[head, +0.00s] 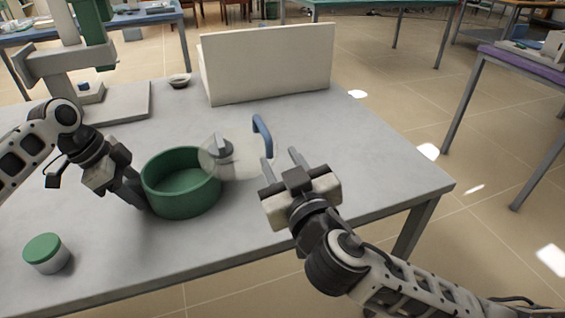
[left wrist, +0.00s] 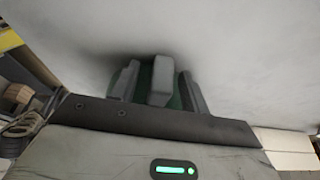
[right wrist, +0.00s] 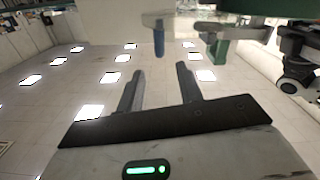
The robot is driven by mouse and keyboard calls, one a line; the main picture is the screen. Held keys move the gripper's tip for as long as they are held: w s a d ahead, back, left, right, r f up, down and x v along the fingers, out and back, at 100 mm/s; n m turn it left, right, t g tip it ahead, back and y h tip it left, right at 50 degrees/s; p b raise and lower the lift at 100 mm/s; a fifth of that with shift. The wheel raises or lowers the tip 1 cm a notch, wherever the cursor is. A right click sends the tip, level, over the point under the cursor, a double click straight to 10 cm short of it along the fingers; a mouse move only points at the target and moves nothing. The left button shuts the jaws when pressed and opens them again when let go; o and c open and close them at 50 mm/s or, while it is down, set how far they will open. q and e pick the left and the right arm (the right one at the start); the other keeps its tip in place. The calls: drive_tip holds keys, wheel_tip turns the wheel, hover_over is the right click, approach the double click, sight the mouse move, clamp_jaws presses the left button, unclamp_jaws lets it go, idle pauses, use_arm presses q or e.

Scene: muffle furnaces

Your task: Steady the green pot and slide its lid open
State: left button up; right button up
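The green pot (head: 168,200) stands on the grey table, with its inside partly exposed. Its clear lid (head: 240,165), with a grey knob (head: 222,148), sits off toward the pot's right side. My left gripper (head: 140,198) is low at the pot's left side. In the left wrist view its open fingers (left wrist: 160,90) straddle a grey block (left wrist: 160,78) with green behind it, and small gaps show. My right gripper (head: 280,158) is open and empty, right of the lid. A blue handle (head: 263,135) rises by the lid's right edge; I cannot tell whether it is attached.
A green-topped jar (head: 45,252) stands at the table's front left. A white box (head: 265,65), a small bowl (head: 179,80) and a stand with a grey base (head: 120,103) are at the back. The table's right side (head: 380,160) is clear up to its edge.

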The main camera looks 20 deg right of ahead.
use_arm(q)
drive_tip(key=p+v, duration=1.4)
drive_tip(key=v, duration=0.2)
drive_tip(key=shift+p, duration=0.3)
idle(0.4)
drive_tip(key=shift+p, duration=0.3)
idle(0.3)
drive_tip(key=shift+f, duration=0.1)
